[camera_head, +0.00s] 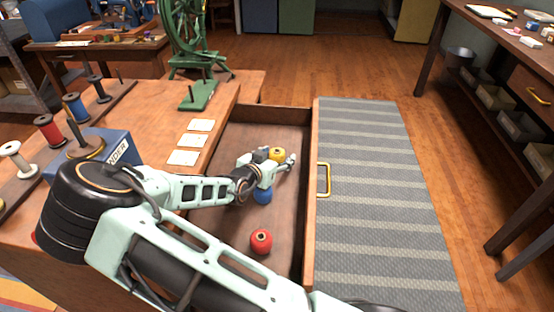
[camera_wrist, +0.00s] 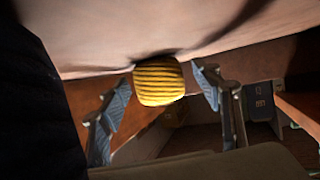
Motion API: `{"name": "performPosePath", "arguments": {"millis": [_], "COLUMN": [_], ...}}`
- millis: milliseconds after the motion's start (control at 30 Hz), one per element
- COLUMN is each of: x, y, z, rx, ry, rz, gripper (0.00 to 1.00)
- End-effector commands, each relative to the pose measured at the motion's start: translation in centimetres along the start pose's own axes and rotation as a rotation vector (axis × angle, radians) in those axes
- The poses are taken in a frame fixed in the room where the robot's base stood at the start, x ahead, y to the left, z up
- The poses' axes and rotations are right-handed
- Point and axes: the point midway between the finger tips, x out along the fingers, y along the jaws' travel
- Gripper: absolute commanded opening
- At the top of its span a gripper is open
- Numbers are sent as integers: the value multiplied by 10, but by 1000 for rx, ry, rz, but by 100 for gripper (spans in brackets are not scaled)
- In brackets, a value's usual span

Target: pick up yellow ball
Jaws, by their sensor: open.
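The yellow ball (camera_head: 277,154) sits in the open wooden drawer (camera_head: 283,114), toward its far end. It looks like wound yarn in the wrist view (camera_wrist: 158,81), where it shows between the two fingers. My gripper (camera_head: 293,160) is inside the drawer's outline, at the near side of the ball and partly in front of it. In the wrist view my gripper (camera_wrist: 165,100) is open, with a finger on either side of the ball and visible gaps. I cannot tell the exact distance to the ball.
A blue ball (camera_head: 263,196) lies just below my gripper, and a red ball (camera_head: 261,241) lies nearer in the drawer. The drawer front with a brass handle (camera_head: 324,180) stands at the right. Spools and a blue box (camera_head: 112,150) stand on the table at left.

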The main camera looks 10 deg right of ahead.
Motion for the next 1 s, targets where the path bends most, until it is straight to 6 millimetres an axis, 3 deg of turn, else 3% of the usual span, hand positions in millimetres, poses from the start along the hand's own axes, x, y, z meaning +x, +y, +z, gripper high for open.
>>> {"name": "performPosePath", "arguments": {"millis": [167, 500, 1000], "x": [0, -1, -5], "y": [0, 0, 0], "z": [0, 0, -10], "rx": [0, 0, 1], "ry": [0, -1, 0], "rz": [0, 0, 0], "gripper": [59, 22, 20]}}
